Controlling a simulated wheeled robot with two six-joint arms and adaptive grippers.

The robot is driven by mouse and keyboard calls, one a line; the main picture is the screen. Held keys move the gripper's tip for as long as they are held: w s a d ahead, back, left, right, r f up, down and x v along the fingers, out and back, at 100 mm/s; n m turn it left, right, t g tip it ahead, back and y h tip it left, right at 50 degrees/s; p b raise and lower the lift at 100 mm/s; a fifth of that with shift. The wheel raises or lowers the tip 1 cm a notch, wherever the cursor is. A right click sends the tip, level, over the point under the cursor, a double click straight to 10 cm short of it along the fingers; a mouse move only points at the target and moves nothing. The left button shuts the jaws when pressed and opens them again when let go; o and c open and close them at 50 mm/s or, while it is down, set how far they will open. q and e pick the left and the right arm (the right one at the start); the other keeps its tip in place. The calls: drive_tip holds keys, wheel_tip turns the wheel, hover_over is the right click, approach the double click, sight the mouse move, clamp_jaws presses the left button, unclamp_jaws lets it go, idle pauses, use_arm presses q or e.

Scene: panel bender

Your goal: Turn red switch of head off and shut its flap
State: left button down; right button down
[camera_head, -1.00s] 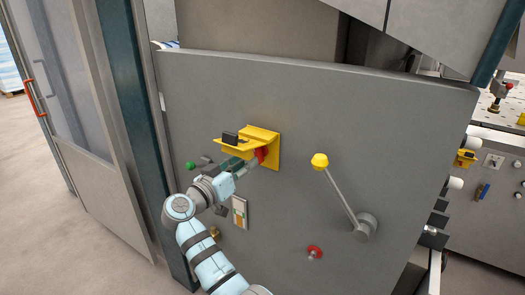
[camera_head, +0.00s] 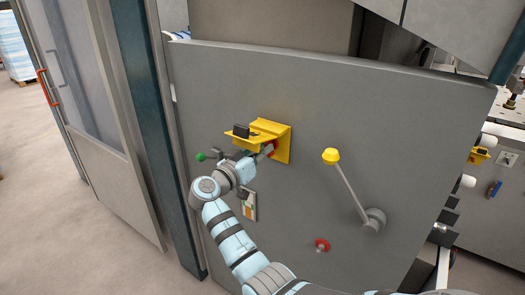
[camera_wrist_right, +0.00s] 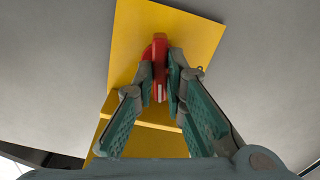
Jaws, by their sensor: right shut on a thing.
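The red switch (camera_head: 270,148) sits on a yellow plate (camera_head: 285,142) on the grey machine door. The yellow flap (camera_head: 256,129) stands out from the plate above the switch, open, with a black lock on it. My right gripper (camera_head: 264,152) reaches in under the flap from the lower left. In the right wrist view the red switch (camera_wrist_right: 160,50) is upright in the picture, and the fingers of my right gripper (camera_wrist_right: 160,82) are closed on its two sides. The fingers hide part of the switch. My left gripper is not in view.
To the right, a lever with a yellow knob (camera_head: 331,155) stands out from the door, with a red button (camera_head: 322,245) below it. A green knob (camera_head: 200,157) is left of my right wrist.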

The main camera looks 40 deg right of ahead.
drive_tip(key=shift+r+n+p, duration=0.15)
drive_tip(key=shift+n+p, duration=2.45)
drive_tip(key=shift+n, duration=4.8)
drive_tip(key=c, duration=1.6)
unclamp_jaws()
drive_tip(key=shift+d, duration=0.1)
drive_tip(key=shift+c, duration=0.2)
